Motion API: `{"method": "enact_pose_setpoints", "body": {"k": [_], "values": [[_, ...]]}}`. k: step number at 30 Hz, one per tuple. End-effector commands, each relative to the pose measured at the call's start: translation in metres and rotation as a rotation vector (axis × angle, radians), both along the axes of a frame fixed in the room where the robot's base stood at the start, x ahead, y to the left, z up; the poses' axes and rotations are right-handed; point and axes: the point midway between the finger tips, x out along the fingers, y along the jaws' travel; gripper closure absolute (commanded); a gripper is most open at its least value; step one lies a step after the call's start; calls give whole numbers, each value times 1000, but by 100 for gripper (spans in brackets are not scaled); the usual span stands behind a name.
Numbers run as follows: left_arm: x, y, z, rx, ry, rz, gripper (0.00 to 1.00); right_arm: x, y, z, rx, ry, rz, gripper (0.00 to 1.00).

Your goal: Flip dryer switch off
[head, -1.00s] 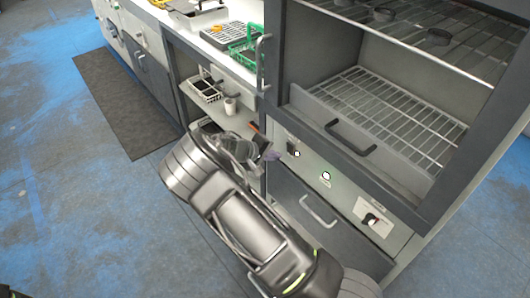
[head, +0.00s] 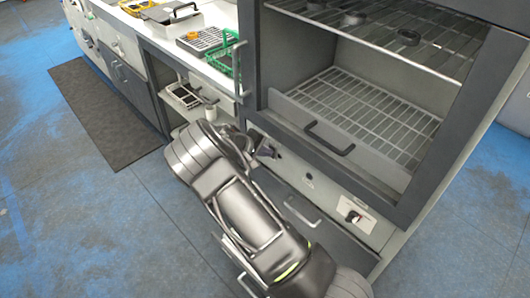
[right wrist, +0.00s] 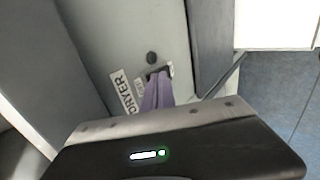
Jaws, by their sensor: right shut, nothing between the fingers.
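The dryer's pale control panel (head: 325,193) runs under the open chamber of the grey cabinet. My right gripper (head: 268,151) is at the panel's left end, its fingers shut and empty. In the right wrist view, the purple-grey fingers (right wrist: 156,95) reach to the dark switch (right wrist: 157,72) beside the "DRYER" label (right wrist: 124,92). The fingertips overlap the switch, partly hiding it; I cannot tell whether they touch it or its exact position. A round indicator (right wrist: 152,58) near it looks dark, also in the head view (head: 308,182). My left gripper is not in view.
A black-handled drawer front (head: 330,137) stands above the panel, and a silver drawer handle (head: 302,212) below. A knob (head: 352,216) sits at the panel's right. A bench with a green rack (head: 222,58) is at left. Floor is clear at lower left.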

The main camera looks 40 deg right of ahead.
Motion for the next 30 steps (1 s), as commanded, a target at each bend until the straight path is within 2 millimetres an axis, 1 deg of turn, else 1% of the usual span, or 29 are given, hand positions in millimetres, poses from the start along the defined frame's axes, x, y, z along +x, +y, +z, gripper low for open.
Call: {"method": "enact_pose_setpoints", "body": {"k": [5,18,30], "values": [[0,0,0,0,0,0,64,-1,-1,1,-2,1,-1,100],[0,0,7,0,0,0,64,0,-1,16,-1,0,0,100],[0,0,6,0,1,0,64,0,0,16,-1,0,0,100]]}}
